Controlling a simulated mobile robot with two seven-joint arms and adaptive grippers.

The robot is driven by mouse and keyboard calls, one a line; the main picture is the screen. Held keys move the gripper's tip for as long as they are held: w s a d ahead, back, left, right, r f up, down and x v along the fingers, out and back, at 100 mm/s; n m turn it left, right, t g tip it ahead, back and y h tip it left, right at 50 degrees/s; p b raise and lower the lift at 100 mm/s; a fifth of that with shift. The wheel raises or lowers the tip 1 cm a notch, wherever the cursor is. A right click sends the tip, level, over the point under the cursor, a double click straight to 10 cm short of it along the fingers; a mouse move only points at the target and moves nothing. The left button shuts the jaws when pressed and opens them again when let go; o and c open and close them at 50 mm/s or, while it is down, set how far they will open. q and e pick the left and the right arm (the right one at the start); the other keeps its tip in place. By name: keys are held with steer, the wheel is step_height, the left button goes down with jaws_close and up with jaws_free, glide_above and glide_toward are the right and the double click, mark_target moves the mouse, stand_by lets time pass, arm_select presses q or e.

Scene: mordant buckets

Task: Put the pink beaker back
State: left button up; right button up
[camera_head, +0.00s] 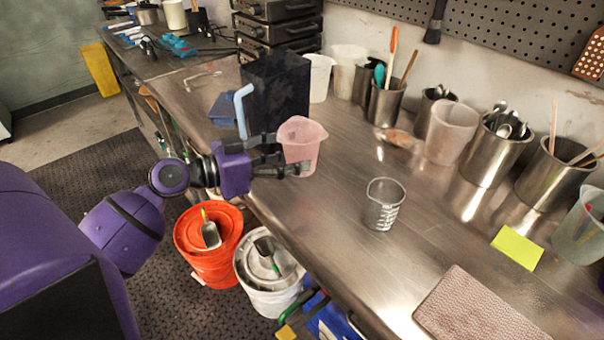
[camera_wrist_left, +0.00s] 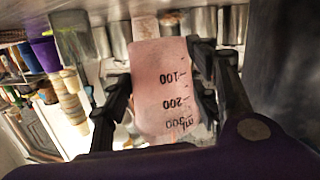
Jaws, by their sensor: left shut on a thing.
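The pink beaker (camera_head: 301,143) is a translucent cup near the front edge of the steel counter, beside a black box. My left gripper (camera_head: 297,168) is shut on the pink beaker, with its fingers at the beaker's sides. In the left wrist view the pink beaker (camera_wrist_left: 162,90) shows dark volume marks, and my left gripper's fingers (camera_wrist_left: 160,85) stand on both sides of it. I cannot tell whether its base touches the counter. My right gripper is not in view.
A clear beaker (camera_head: 384,204) stands on the open counter (camera_head: 340,225). The black box (camera_head: 277,95) stands behind my left gripper. Steel pots with utensils (camera_head: 497,148) line the wall. An orange bucket (camera_head: 209,262) and a white bucket (camera_head: 268,290) stand on the floor below.

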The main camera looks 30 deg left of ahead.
arm_select(q)
steer(key=shift+w+d+f, duration=0.35)
steer(key=shift+d+f, duration=0.05)
steer(key=shift+f, duration=0.25)
steer(key=shift+w+d+f, duration=0.35)
steer(key=shift+f, duration=0.25)
steer(key=f, duration=0.3)
steer(key=shift+w+d+f+p, duration=0.25)
steer(key=shift+w+f+p, duration=0.05)
steer(key=shift+f, duration=0.2)
